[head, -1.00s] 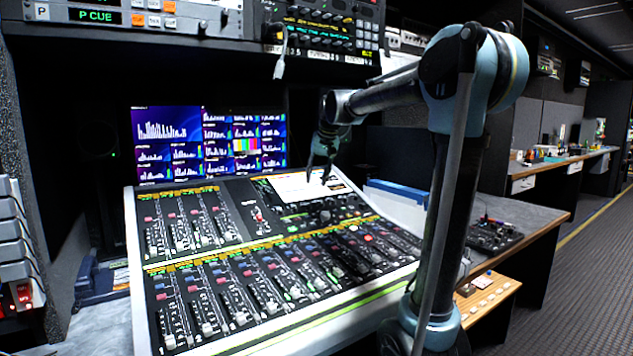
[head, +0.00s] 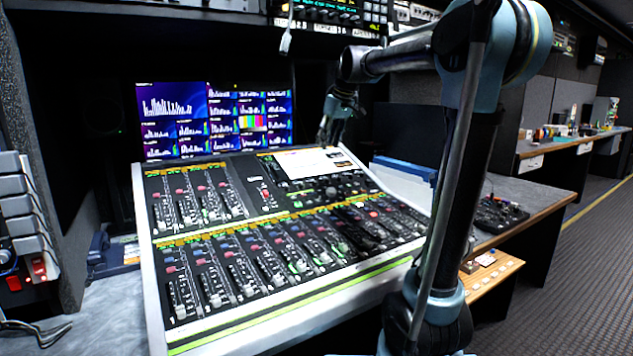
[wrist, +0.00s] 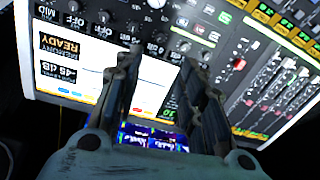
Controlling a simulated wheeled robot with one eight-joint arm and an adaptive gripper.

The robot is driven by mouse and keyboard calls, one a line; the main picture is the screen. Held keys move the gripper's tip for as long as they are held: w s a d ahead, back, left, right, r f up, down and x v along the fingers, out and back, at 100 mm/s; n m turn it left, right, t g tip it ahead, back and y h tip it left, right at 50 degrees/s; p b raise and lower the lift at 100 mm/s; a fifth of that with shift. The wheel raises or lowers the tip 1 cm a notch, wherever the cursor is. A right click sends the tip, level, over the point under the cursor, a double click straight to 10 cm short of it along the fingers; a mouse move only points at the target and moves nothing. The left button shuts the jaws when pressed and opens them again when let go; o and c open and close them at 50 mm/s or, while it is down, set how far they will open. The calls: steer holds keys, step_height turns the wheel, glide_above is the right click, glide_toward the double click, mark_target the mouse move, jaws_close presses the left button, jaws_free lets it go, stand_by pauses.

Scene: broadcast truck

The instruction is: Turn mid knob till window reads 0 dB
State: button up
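The mixing console (head: 235,240) stands tilted on the desk, with rows of faders and a knob section at the upper right. Its white display window (head: 308,163) also shows upside down in the wrist view (wrist: 62,52), with "READY" and what looks like "-45 dB". A "MID" label (wrist: 42,12) is at the wrist view's top left, near several small dark knobs (wrist: 103,16); which one is the mid knob I cannot tell for certain. My gripper (wrist: 160,65) is open and empty, its fingers apart over the display. In the head view my gripper (head: 328,130) hangs above the console's back edge.
A multi-picture monitor (head: 215,120) stands behind the console. A red button (wrist: 239,63) and faders lie to the right in the wrist view. A blue-edged binder or box (head: 403,175) sits right of the console. A rack unit (head: 330,14) hangs above.

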mark_target(315, 183)
steer(key=x, duration=1.7)
jaws_close()
